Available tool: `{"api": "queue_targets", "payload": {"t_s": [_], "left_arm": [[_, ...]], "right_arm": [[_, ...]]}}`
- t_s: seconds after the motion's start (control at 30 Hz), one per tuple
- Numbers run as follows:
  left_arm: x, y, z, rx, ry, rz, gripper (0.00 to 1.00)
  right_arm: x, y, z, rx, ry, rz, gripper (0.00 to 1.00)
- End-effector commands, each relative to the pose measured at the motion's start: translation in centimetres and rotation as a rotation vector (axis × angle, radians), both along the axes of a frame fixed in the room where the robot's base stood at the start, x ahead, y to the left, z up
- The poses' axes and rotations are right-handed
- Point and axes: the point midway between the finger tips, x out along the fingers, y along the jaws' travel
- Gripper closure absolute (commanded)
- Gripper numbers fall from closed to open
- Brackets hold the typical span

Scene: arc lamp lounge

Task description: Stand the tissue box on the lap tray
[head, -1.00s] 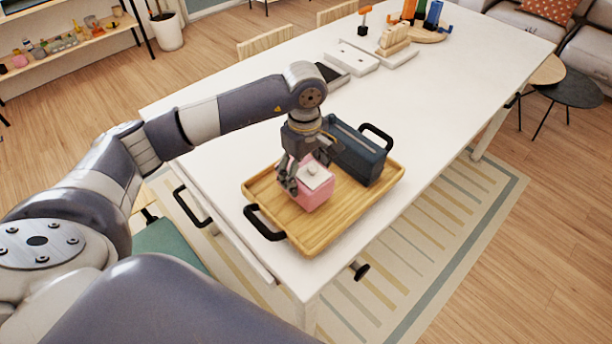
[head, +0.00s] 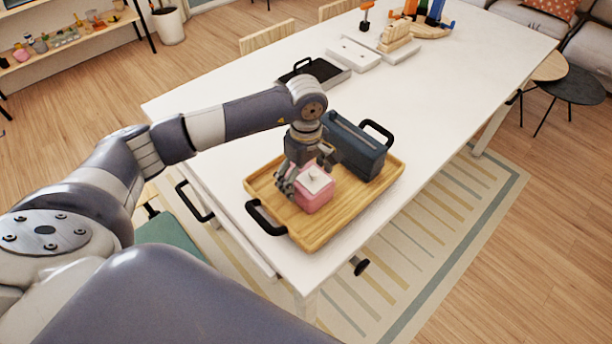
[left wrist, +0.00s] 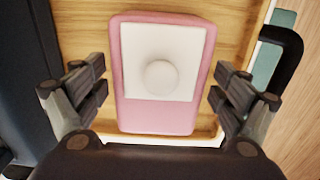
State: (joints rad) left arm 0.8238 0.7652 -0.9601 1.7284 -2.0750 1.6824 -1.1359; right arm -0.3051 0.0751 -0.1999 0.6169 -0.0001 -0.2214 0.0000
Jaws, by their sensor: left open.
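The pink tissue box (head: 314,198) with a white top stands upright on the wooden lap tray (head: 320,233), near the tray's middle. In the left wrist view the tissue box (left wrist: 158,118) lies between the two fingers, with a gap on each side. A pale round knob shows on its white top. My left gripper (head: 290,184) is open and sits over the box, close to its left side in the head view; it also shows in the left wrist view (left wrist: 160,92). The tray (left wrist: 235,40) has black handles. My right gripper is not in view.
A dark blue box-like thing (head: 355,147) stands on the tray's far side, close to my left gripper. A black-and-grey tray (head: 318,72), white boards and a wooden block (head: 398,36) lie farther back. The white table (head: 430,105) is clear to the right.

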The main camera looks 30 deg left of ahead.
Motion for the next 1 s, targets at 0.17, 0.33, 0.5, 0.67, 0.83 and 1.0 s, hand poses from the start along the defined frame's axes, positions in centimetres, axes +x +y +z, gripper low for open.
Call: {"api": "queue_targets", "payload": {"t_s": [0.17,0.33,0.5,0.67,0.83,1.0], "left_arm": [[0.0,0.0,0.5,0.0,0.0,0.0,0.09],[0.2,0.0,2.8,0.0,-0.007,-0.001,0.09],[0.2,0.0,6.6,-0.001,-0.008,-0.001,0.09],[0.1,0.0,9.6,-0.001,-0.005,-0.001,0.09],[0.0,0.0,11.5,-0.001,-0.002,0.001,0.09],[0.0,0.0,12.2,0.0,0.0,0.0,0.09]], "right_arm": [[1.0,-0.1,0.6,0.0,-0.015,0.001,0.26],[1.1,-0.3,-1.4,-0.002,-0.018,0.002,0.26],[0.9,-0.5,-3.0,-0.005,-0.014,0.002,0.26],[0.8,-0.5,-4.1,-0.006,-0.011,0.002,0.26],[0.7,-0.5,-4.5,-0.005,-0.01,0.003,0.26],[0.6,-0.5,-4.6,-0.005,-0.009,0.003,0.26]]}}
